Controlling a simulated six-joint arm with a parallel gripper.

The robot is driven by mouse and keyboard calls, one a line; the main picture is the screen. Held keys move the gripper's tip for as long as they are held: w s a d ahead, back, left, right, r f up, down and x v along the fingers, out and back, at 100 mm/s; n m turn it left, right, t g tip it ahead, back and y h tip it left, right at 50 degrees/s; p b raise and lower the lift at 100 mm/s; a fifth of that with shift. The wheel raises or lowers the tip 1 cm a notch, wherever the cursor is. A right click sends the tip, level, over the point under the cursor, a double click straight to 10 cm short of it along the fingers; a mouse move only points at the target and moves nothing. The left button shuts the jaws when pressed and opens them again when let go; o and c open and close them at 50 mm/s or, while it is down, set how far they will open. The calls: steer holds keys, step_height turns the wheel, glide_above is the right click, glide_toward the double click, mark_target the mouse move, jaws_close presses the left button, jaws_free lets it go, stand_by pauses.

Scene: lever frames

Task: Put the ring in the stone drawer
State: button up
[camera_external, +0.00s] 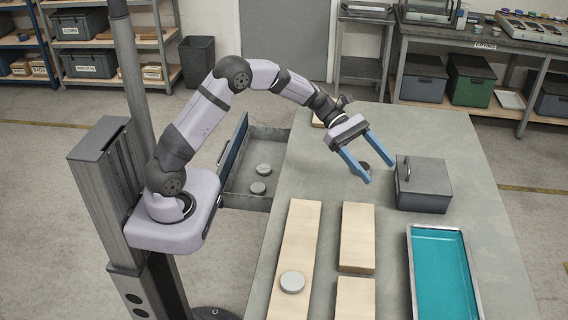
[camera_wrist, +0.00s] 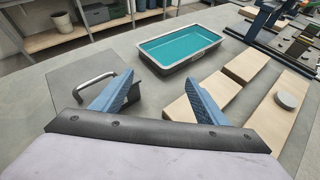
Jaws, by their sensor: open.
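A small dark round thing (camera_external: 364,167), perhaps the ring, lies on the table by my gripper's fingers in the external view; a finger partly covers it and I cannot make out its shape. My gripper (camera_external: 381,172) is open above the table, its blue fingers wide apart with nothing held. The stone drawer (camera_external: 237,199) stands pulled open at the table's left side, with two grey round stones (camera_external: 262,169) inside.
A dark grey box with a handle (camera_external: 423,190) stands just right of my gripper. A teal tray (camera_external: 412,262) lies at the front right. Wooden boards (camera_external: 301,235) and blocks (camera_external: 357,238) lie in front; one grey disc (camera_external: 292,282) rests on the left board.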

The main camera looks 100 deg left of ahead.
mark_target(361, 162)
steer(key=s+d+f+m+g+y, duration=0.1)
steer(key=m+g, duration=0.1)
steer(key=s+d+m+g+y+p, duration=0.1)
steer(key=d+m+g, duration=0.1)
steer(key=s+d+f+m+g+p, duration=0.1)
steer(key=m, duration=0.1)
steer(key=shift+d+f+m+g+y, duration=0.3)
steer(key=shift+d+m+g+y, duration=0.05)
steer(key=shift+m+g+y, duration=0.05)
steer(key=s+a+f+m+y, duration=0.1)
steer(key=a, duration=0.2)
steer(key=a+f+m+g+y, duration=0.1)
steer(key=a+m+y, duration=0.1)
steer(key=a, duration=0.1)
steer(key=s+a+f+m+y, duration=0.1)
steer(key=a+m+y, duration=0.1)
steer(key=a, duration=0.2)
steer(key=shift+s, duration=0.3)
steer(key=w+a+r+m+y, duration=0.1)
steer(key=a+m+y, duration=0.3)
steer(key=a+m, duration=0.35)
steer(key=shift+n, duration=0.45)
steer(key=shift+p+x, duration=1.6)
steer(key=shift+x, duration=1.95)
steer(key=shift+w, duration=0.15)
steer(key=shift+c, duration=0.3)
